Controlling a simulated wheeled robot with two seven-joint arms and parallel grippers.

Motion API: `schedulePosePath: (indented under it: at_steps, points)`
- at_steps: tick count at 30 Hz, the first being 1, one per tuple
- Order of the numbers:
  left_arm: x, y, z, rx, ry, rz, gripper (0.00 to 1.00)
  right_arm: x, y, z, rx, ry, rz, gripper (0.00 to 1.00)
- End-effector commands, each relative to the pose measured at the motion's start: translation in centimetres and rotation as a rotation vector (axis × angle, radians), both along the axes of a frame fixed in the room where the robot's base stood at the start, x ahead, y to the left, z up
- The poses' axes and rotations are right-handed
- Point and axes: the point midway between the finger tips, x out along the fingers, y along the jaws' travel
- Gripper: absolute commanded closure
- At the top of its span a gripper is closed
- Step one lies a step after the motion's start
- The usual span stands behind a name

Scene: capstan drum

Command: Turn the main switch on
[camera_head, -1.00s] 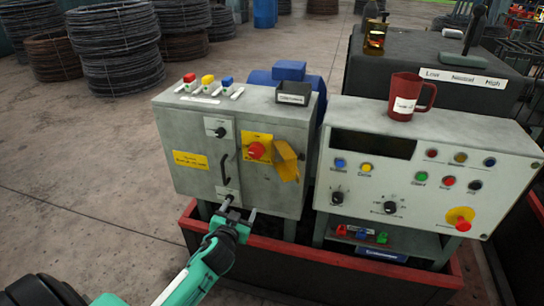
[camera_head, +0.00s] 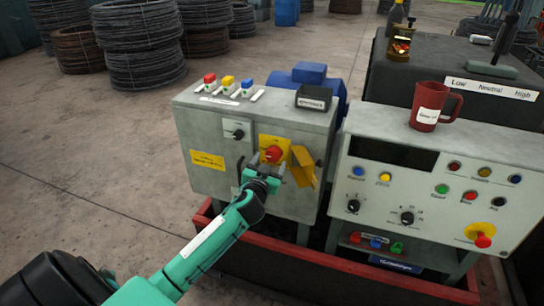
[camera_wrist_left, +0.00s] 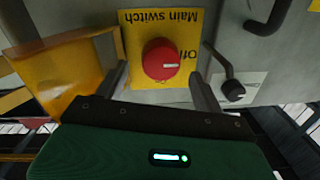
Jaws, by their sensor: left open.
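The main switch is a red round knob (camera_head: 273,154) on a yellow plate on the front of the grey cabinet (camera_head: 208,180). In the left wrist view the knob (camera_wrist_left: 160,59) appears upside down, with a white mark pointing right toward the word "Off". My left gripper (camera_head: 267,165) is at the switch. In the wrist view its open fingers (camera_wrist_left: 162,84) stand apart on either side of the knob's lower edge, with nothing gripped. Whether they touch the knob I cannot tell. My right gripper is not in view.
A yellow flap (camera_head: 303,166) stands open just right of the switch; it is close beside one finger in the wrist view (camera_wrist_left: 70,68). A small black rotary switch (camera_head: 238,133) is to the left. A control panel (camera_head: 430,180) with a red mug (camera_head: 428,112) stands at right.

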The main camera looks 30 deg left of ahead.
Motion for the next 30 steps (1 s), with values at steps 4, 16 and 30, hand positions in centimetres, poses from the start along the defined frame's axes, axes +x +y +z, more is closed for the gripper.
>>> schedulePosePath:
  at_steps: [4,16,30]
  points:
    - [1.8,0.5,0.1,0.001,-0.001,0.0,0.31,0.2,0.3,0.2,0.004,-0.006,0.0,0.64]
    - [2.8,0.9,0.0,0.0,0.0,0.0,0.31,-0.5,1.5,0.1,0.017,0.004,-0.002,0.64]
    - [2.8,0.9,0.0,0.005,0.001,0.0,0.76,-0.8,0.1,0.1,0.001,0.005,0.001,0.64]
